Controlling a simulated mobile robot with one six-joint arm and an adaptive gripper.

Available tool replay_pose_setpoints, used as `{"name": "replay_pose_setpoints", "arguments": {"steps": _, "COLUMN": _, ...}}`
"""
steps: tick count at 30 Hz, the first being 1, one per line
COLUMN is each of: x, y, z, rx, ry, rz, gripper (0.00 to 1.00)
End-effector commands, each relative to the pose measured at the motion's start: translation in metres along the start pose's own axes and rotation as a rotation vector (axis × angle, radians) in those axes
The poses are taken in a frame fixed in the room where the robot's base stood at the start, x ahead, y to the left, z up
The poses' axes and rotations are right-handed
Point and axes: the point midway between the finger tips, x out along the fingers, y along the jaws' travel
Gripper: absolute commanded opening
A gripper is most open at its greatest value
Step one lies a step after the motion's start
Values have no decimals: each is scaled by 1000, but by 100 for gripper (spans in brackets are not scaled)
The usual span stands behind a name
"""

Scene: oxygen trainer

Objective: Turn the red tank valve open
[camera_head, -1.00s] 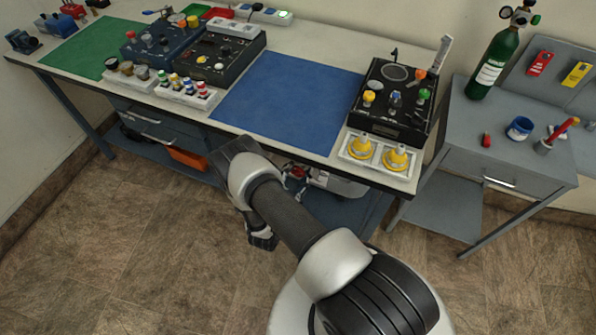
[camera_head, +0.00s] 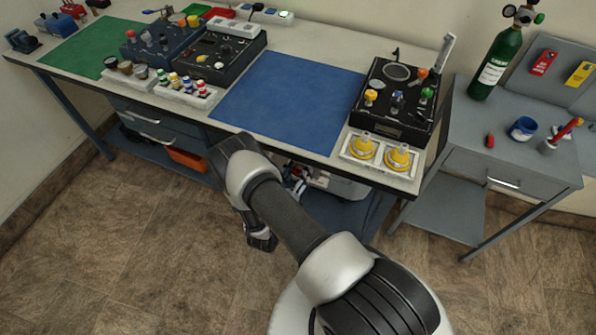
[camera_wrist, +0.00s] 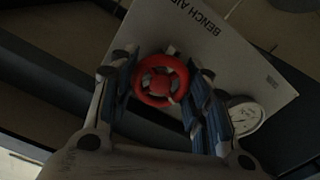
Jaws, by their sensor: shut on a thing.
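The red tank valve (camera_wrist: 161,80) is a round red handwheel, in the middle of the wrist view. My gripper (camera_wrist: 163,92) has its blue-padded fingers on the left and right of the wheel and is shut on it. A pale plate (camera_wrist: 215,48) reading "BENCH AIR" lies behind the wheel. A white round gauge (camera_wrist: 246,116) is to the right of the fingers. In the head view my arm reaches under the front edge of the bench, and the gripper and valve there are mostly hidden by the arm and bench.
The workbench (camera_head: 310,70) stands above my arm, with a blue mat (camera_head: 290,105) and control boxes on top. An orange bin (camera_head: 187,159) is on the lower shelf. A grey side table (camera_head: 470,130) with a green cylinder (camera_head: 496,64) stands at right. Open floor lies in front.

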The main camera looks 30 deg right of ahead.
Motion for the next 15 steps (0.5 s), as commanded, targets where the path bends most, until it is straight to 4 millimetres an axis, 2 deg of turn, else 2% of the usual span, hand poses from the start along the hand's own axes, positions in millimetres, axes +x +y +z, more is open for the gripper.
{"name": "replay_pose_setpoints", "arguments": {"steps": 15, "x": 0, "y": -1, "z": 1, "rx": -489, "ry": -1, "rz": -1, "gripper": 20}}
